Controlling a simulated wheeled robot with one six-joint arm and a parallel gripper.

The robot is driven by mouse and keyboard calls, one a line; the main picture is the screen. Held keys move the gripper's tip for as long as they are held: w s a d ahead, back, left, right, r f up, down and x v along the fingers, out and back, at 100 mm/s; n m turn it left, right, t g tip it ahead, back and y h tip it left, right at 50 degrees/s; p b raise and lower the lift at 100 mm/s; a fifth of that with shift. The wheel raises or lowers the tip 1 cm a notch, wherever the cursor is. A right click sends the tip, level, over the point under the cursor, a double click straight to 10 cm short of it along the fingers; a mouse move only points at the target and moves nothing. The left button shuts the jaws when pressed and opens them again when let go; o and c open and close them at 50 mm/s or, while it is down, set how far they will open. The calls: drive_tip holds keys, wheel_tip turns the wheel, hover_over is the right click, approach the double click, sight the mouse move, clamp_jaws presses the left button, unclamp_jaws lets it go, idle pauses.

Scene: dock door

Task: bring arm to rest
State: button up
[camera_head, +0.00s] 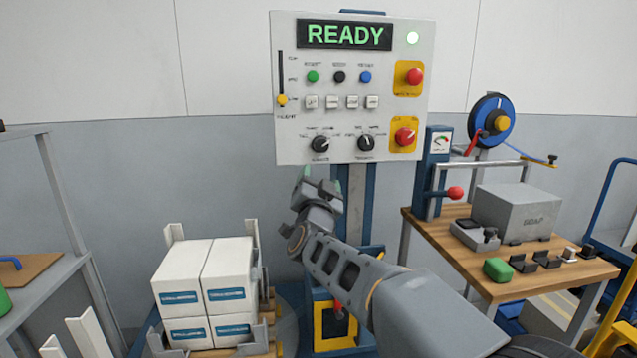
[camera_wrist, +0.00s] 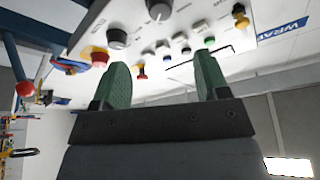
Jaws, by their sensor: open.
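My arm reaches up from the lower right in the head view, with my gripper (camera_head: 320,182) in front of the lower edge of the control panel (camera_head: 290,140). In the wrist view my gripper (camera_wrist: 163,85) has two green fingers set well apart, with nothing between them. The panel also shows in the wrist view (camera_wrist: 215,22), tilted and beyond the fingertips. Its display (camera_head: 345,35) reads READY in green, and a light (camera_head: 412,38) beside it glows. I cannot tell the exact gap between fingers and panel.
White boxes (camera_head: 226,268) are stacked at lower left. A grey shelf (camera_head: 62,190) stands at far left. The wall area left of the panel is clear.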

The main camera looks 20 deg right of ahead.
drive_tip(key=shift+r, duration=0.1)
drive_tip(key=s+f+n+g+y+p, duration=0.2)
drive_tip(key=s+n+g+p, duration=0.1)
drive_tip(key=s+g+p, duration=0.2)
drive_tip(key=s+a+f+n+g+y+p, duration=0.1)
drive_tip(key=s+f+n+g+y+p, duration=0.2)
drive_tip(key=s, duration=0.9)
drive_tip(key=s+a+f+n+g+y+p, duration=0.1)
drive_tip(key=s+n+g+p, duration=0.3)
drive_tip(key=s+g+p, duration=0.4)
drive_tip(key=f+y+p, duration=0.1)
drive_tip(key=p, duration=0.3)
drive_tip(key=shift+s+f+n+g+p, duration=0.15)
drive_tip(key=shift+f+n+g+p, duration=0.15)
drive_tip(key=shift+f+n+g, duration=0.1)
drive_tip(key=shift+r, duration=0.1)
drive_tip(key=shift+c, duration=0.3)
